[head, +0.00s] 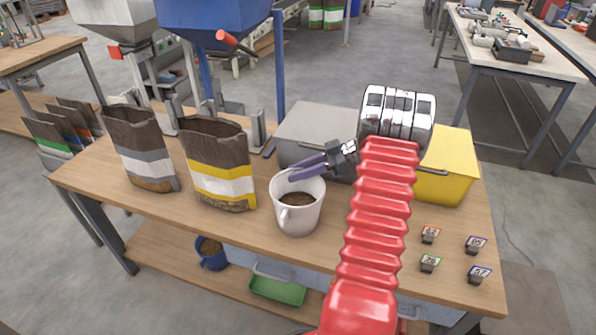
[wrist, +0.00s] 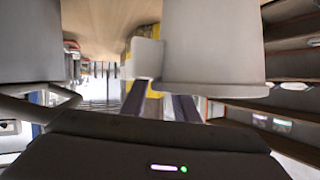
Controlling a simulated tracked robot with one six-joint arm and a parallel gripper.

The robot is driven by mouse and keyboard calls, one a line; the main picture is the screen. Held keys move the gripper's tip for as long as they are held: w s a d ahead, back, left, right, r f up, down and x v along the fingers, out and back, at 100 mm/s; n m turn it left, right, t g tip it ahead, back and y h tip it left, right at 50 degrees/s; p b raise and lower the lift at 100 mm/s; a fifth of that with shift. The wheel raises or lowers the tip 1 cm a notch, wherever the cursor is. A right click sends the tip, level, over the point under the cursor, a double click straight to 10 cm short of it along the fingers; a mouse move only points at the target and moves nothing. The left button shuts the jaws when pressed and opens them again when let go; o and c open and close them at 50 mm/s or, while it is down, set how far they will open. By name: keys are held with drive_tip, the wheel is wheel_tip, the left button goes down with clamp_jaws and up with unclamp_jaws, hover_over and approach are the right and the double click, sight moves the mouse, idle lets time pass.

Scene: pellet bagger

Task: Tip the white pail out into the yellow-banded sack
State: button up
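The white pail (head: 299,217) stands upright on the bench with brown pellets inside, its handle on the front left side. In the wrist view the pail (wrist: 212,45) looms close and upside down, with its handle (wrist: 146,58) to the left. The yellow-banded sack (head: 222,182) stands open-topped left of the pail. My gripper (head: 292,175) is at the pail's far rim, coming from the right. Its two purple fingers (wrist: 162,103) are apart with a gap between them. Whether they touch the pail cannot be told.
A grey-banded sack (head: 148,160) stands left of the yellow-banded one. A grey box (head: 310,125) sits behind the pail and a yellow box (head: 448,168) to the right. Small labelled tags (head: 430,235) lie at the bench's right. A blue pail (head: 212,257) and green tray (head: 277,290) are below.

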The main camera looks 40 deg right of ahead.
drive_tip(key=v, duration=1.3)
drive_tip(key=shift+d+r, duration=0.2)
drive_tip(key=shift+r, duration=0.15)
drive_tip(key=shift+s, duration=0.15)
drive_tip(key=w+a+r+m+g+h, duration=0.1)
drive_tip(key=w+a+r+g, duration=0.15)
drive_tip(key=a, duration=0.65)
drive_tip(key=w+a+r+m+g+h, duration=0.1)
drive_tip(key=a+r+m+g+h, duration=0.15)
drive_tip(key=a, duration=0.55)
drive_tip(key=w+a+r+m+g+h, duration=0.1)
drive_tip(key=a+r, duration=0.3)
drive_tip(key=a, duration=0.5)
drive_tip(key=s+a+m+t+h, duration=0.1)
drive_tip(key=s+a+m+h, duration=0.1)
drive_tip(key=s+a, duration=0.5)
drive_tip(key=s+a+m+t+h, duration=0.2)
drive_tip(key=s+a+h, duration=0.2)
drive_tip(key=a, duration=0.8)
drive_tip(key=shift+s+a+r, duration=0.2)
drive_tip(key=shift+s+a, duration=0.15)
drive_tip(key=shift+s, duration=1.05)
